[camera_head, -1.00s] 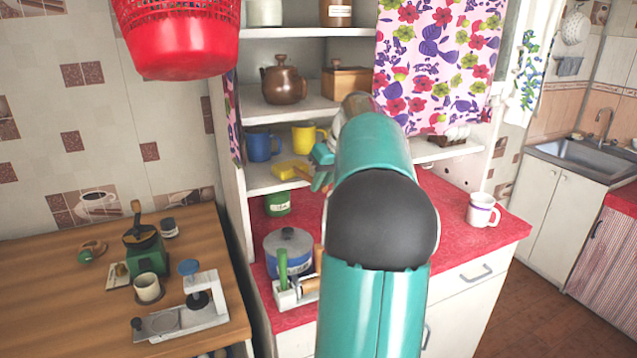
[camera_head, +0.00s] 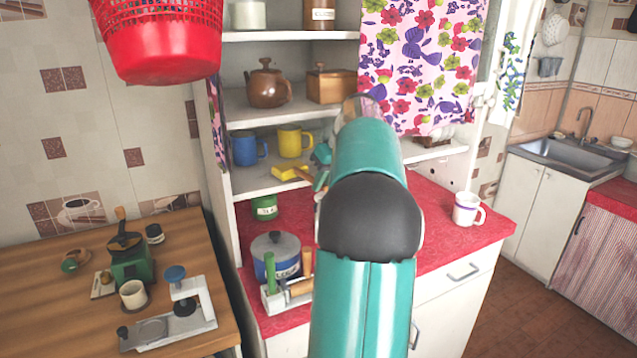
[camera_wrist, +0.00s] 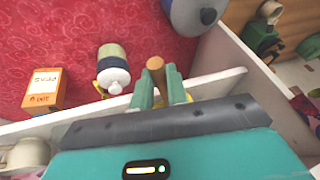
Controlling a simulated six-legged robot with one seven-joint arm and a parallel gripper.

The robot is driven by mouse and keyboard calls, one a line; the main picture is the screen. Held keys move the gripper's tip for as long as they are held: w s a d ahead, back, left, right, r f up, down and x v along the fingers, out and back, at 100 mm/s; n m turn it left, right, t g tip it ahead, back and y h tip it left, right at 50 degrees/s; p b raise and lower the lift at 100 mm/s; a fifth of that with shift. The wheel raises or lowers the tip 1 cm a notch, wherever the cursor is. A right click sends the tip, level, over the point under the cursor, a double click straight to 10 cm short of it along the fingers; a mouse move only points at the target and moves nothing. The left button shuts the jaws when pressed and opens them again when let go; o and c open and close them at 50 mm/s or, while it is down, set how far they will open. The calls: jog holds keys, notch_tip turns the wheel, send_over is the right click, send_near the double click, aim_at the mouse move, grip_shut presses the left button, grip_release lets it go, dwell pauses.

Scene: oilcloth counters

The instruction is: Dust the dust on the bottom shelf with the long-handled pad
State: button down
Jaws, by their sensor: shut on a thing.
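My gripper (camera_head: 322,164) is shut on the long-handled pad, whose yellow head (camera_head: 289,172) is at the bottom shelf (camera_head: 250,183), in front of the yellow mug. In the wrist view my gripper's fingers (camera_wrist: 160,90) close around the pad's wooden handle (camera_wrist: 155,66). A little yellow shows beside the fingers there; most of the pad is hidden. Whether the pad touches the shelf, I cannot tell. My arm covers the right part of the shelf. I cannot make out dust on the visible part.
A blue mug (camera_head: 249,148) and a yellow mug (camera_head: 293,141) stand on the bottom shelf. Below, the red counter (camera_head: 440,220) holds a lidded pot (camera_head: 275,252), a utensil holder (camera_head: 285,298) and a white mug (camera_head: 467,209). A floral curtain (camera_head: 420,60) hangs at right.

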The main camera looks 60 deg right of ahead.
jog(key=shift+s+d, duration=0.15)
jog(key=shift+d, duration=0.1)
jog(key=shift+r, duration=0.1)
jog(key=shift+r, duration=0.7)
jog(key=s+a, duration=0.7)
jog(key=s, duration=0.5)
jog(key=shift+w+a, duration=0.1)
jog(key=shift+a, duration=0.05)
